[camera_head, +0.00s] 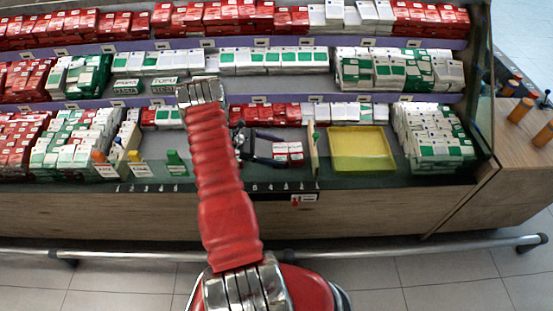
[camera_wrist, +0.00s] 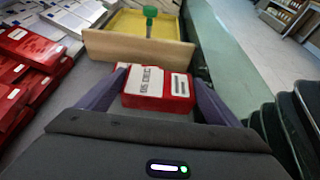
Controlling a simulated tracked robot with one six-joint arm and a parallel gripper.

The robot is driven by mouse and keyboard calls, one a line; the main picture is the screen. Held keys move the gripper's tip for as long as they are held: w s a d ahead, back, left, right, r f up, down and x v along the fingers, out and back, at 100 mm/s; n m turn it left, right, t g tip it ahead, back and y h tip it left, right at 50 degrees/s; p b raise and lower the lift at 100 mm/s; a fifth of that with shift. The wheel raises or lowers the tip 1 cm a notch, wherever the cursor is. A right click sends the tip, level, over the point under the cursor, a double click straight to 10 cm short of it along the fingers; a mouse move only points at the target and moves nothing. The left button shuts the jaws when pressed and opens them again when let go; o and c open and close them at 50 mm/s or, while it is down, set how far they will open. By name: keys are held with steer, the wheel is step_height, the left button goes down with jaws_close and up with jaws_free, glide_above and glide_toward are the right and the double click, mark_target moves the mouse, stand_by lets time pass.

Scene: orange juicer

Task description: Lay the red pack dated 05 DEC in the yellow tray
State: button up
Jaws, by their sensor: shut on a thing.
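A red pack (camera_wrist: 158,90) with white labels sits between the two purple fingers of my gripper (camera_wrist: 160,92) in the wrist view. My gripper (camera_head: 278,150) is shut on this pack, which also shows in the head view (camera_head: 289,153). The yellow tray (camera_head: 362,150) lies to the right of the pack, beyond an upright wooden divider (camera_head: 314,150). In the wrist view the yellow tray (camera_wrist: 118,22) shows partly behind the divider (camera_wrist: 138,48), and its inside looks empty where visible.
Red packs (camera_wrist: 28,50) lie stacked to the left in the wrist view. White and green packs (camera_head: 432,138) stand right of the tray. A green-topped post (camera_wrist: 150,20) rises behind the divider. A glass front edge (camera_wrist: 205,50) runs along the right.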

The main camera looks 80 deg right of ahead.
steer(key=shift+f, duration=0.35)
steer(key=shift+f, duration=2)
steer(key=shift+f, duration=0.1)
steer(key=o, duration=1)
steer(key=shift+o, duration=0.2)
steer(key=v, duration=1.2)
